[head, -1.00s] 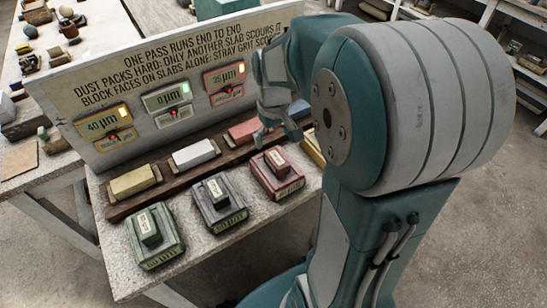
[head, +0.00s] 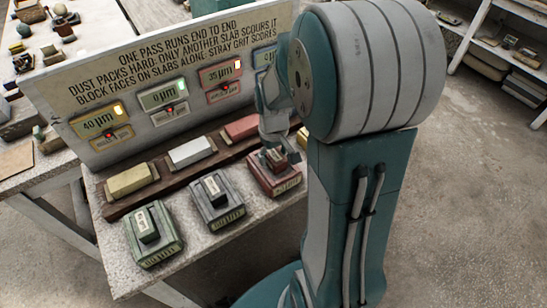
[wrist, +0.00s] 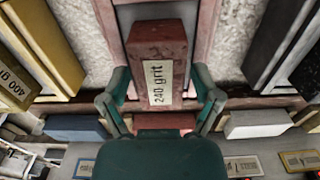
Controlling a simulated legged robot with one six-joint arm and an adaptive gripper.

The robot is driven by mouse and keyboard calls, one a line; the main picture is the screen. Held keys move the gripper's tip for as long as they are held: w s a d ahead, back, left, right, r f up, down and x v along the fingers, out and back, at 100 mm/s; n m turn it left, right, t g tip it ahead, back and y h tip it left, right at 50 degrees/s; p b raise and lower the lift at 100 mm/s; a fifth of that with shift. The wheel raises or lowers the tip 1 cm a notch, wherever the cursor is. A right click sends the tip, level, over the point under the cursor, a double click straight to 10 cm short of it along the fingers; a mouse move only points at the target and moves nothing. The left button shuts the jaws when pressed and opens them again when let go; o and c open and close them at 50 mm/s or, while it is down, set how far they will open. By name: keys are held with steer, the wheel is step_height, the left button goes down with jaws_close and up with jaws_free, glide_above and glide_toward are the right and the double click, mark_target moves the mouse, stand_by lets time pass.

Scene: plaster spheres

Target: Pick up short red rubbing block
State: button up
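The short red rubbing block (head: 276,157) sits on the red slab (head: 272,181) at the right of the front row. In the wrist view the block (wrist: 158,50) carries a white "240 grit" label and lies along the middle of the picture. My gripper (head: 271,143) is down at this block from above. In the wrist view its two fingers (wrist: 161,85) stand on either side of the block, apart, with narrow gaps seeming to show. Firm contact cannot be made out.
A green slab (head: 160,250) and a dark slab (head: 228,216), each with a short block, stand left. Behind is a rack (head: 160,190) with yellow, white and red bars. A sign board (head: 190,50) with lit displays rises behind it.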

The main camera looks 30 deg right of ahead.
jaws_close()
steer(key=shift+r, duration=0.1)
steer(key=shift+r, duration=0.25)
step_height(320, 180, up, 2)
steer(key=shift+r, duration=0.1)
steer(key=s+r, duration=1)
steer(key=s, duration=0.4)
steer(key=shift+a, duration=0.45)
steer(key=shift+r, duration=0.1)
